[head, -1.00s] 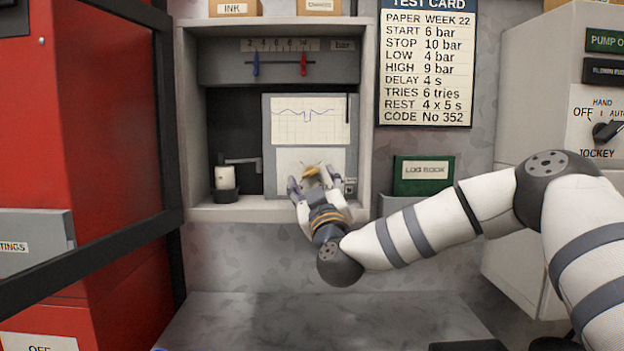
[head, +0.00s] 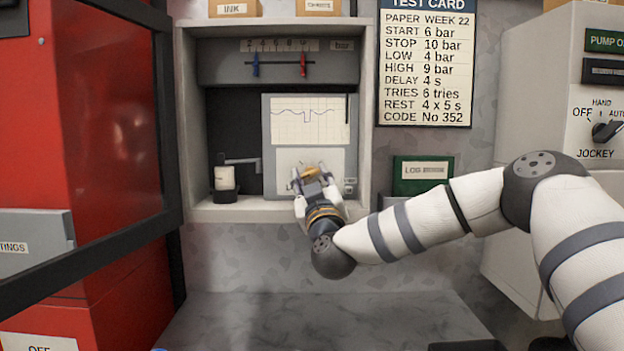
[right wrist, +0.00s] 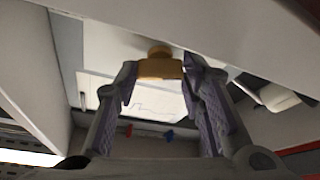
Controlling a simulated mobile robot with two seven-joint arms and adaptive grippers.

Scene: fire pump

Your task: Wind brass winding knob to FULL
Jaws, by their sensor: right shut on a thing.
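The brass winding knob (head: 311,171) sits on the lower front of the chart recorder (head: 268,145) inside the grey cabinet. My right gripper (head: 312,180) reaches in from below and is shut on the knob. In the right wrist view the knob (right wrist: 160,65) shows between the two fingertips (right wrist: 160,75). The knob's lower part and any FULL mark near it are hidden or too small to read. My left gripper is in neither view.
The cabinet's side walls (head: 367,110) and sill (head: 235,211) frame the recorder closely. An ink bottle (head: 224,178) stands at lower left beside a thin arm. A red slider (head: 303,64) and a blue slider (head: 255,66) sit above. A green log book (head: 421,175) is to the right.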

